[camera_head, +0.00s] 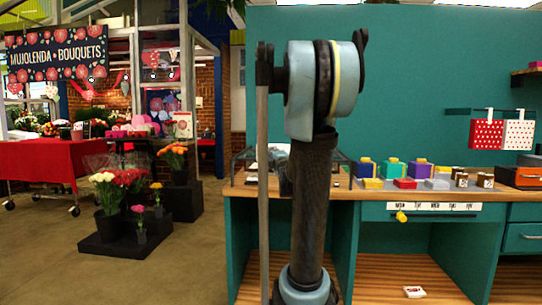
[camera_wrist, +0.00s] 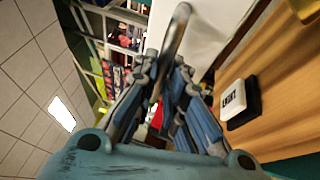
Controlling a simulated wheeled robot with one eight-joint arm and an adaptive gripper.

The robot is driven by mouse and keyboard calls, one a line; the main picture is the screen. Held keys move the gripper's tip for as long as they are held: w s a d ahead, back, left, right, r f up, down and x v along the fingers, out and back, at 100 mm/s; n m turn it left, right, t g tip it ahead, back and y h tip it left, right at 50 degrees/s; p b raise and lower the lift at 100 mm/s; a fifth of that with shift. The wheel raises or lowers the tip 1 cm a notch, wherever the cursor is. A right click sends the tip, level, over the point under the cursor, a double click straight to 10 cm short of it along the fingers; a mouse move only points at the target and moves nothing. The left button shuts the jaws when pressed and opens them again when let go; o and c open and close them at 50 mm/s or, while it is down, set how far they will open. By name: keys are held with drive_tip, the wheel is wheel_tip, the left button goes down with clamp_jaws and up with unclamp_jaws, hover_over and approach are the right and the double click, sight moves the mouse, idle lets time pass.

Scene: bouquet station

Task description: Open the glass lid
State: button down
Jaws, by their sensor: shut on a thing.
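In the head view a low glass case with thin dark edges (camera_head: 345,158) stands on the wooden desk, largely hidden behind my arm. Its glass is hard to make out, so I cannot tell how far the lid is raised. In the wrist view my gripper (camera_wrist: 167,72) is shut on a curved grey metal bar (camera_wrist: 178,28), which looks like the lid's handle. The bar runs between the fingers and bends over beyond their tips. My gripper is not clearly visible in the head view.
Right of the case, colourful boxes (camera_head: 393,168) and small jars (camera_head: 485,180) stand on the desk. A drawer with a yellow knob (camera_head: 401,216) lies below. In the wrist view a black-and-white labelled block (camera_wrist: 240,101) sits on wood. Flower stands (camera_head: 110,225) are at left.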

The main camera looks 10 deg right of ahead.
drive_tip(key=shift+s+f, duration=0.1)
drive_tip(key=shift+s, duration=0.2)
drive_tip(key=c, duration=1.7)
unclamp_jaws()
drive_tip(key=shift+w, duration=0.1)
drive_tip(key=shift+o, duration=0.2)
drive_tip(key=s+d+f, duration=0.1)
drive_tip(key=s+f, duration=0.1)
drive_tip(key=s, duration=0.9)
drive_tip(key=shift+s, duration=0.3)
drive_tip(key=shift+f, duration=0.1)
drive_tip(key=shift+d, duration=0.1)
